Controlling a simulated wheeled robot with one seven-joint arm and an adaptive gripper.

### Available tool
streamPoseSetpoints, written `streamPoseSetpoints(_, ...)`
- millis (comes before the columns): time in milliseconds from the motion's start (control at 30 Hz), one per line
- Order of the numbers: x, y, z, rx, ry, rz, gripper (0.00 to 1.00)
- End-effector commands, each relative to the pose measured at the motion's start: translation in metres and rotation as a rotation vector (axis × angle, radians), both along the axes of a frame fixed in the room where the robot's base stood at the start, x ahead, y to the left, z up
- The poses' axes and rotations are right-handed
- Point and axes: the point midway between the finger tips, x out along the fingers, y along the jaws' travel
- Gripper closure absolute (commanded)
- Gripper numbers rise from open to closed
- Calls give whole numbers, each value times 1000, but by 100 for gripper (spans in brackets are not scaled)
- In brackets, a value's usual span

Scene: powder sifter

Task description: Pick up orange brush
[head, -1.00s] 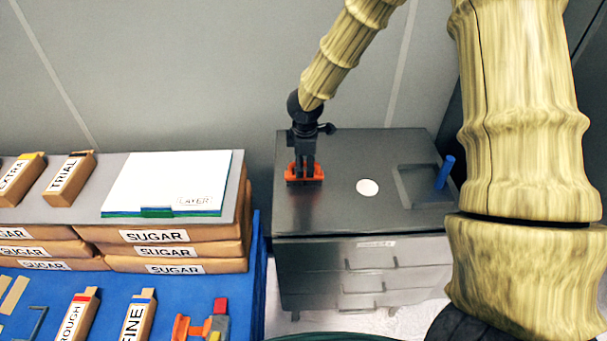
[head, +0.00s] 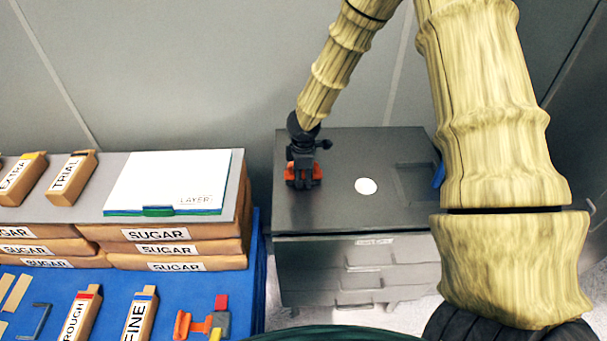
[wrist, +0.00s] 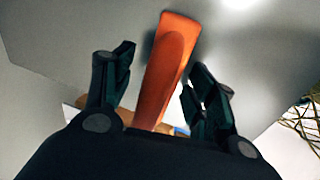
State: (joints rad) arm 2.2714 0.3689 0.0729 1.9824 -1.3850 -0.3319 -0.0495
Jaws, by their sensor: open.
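The orange brush (head: 317,172) is on the dark top of the grey drawer cabinet, near its left side. My gripper (head: 300,180) is down at the brush and hides part of it in the head view. In the wrist view the orange brush (wrist: 168,70) runs lengthwise between the two open fingers of my gripper (wrist: 157,85). A gap shows between the brush and each finger at the tips. The lower end of the brush is hidden behind the gripper body.
The cabinet top (head: 320,215) also has a white disc (head: 366,186), a recessed square (head: 415,182) and a blue object (head: 439,174) partly behind my arm.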

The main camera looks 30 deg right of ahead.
Motion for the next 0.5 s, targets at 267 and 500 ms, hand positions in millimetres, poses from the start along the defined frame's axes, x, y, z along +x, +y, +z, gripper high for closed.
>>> streamPoseSetpoints(267, 0, 0, 0, 0, 0, 0, 80)
streamPoseSetpoints(500, 0, 0, 0, 0, 0, 0, 99)
